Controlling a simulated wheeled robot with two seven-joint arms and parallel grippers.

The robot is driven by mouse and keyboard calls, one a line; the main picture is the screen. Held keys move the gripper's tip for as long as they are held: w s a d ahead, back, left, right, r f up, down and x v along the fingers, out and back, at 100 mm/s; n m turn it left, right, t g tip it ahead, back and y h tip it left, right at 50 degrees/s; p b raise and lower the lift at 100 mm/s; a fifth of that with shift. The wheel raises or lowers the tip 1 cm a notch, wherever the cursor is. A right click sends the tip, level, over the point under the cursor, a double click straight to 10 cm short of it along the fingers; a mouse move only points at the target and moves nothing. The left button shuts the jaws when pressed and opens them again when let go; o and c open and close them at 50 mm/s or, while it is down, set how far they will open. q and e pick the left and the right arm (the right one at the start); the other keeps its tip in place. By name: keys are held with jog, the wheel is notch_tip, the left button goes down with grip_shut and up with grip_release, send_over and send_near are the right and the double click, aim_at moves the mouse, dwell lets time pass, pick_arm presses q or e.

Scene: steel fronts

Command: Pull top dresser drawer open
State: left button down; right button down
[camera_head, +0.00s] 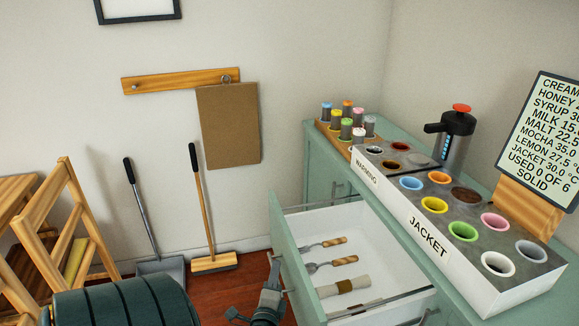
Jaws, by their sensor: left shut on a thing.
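The green dresser (318,165) stands along the right. Its top drawer (305,224) is pulled out well to the left, with its white inside in view. In it lie a fork (325,244), a spoon (330,264) and a rolled cloth (343,286) with a brown band. My left gripper (275,272) is at the outer face of the drawer front (296,268) and is shut on the drawer handle; the handle is mostly hidden by the gripper. My right gripper is out of view.
On the dresser top stand a JACKET cup holder (425,238), a WARMING tray (366,174), a jar rack (329,127), a flask (455,140) and a menu board (545,130). A broom (201,215), dustpan (165,266) and wooden ladder (67,225) stand at left.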

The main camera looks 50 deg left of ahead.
pick_arm(q)
jog(key=shift+s+a, duration=0.15)
jog(key=shift+s, duration=0.15)
jog(key=c, duration=1.8)
grip_release()
jog(key=shift+c, duration=0.2)
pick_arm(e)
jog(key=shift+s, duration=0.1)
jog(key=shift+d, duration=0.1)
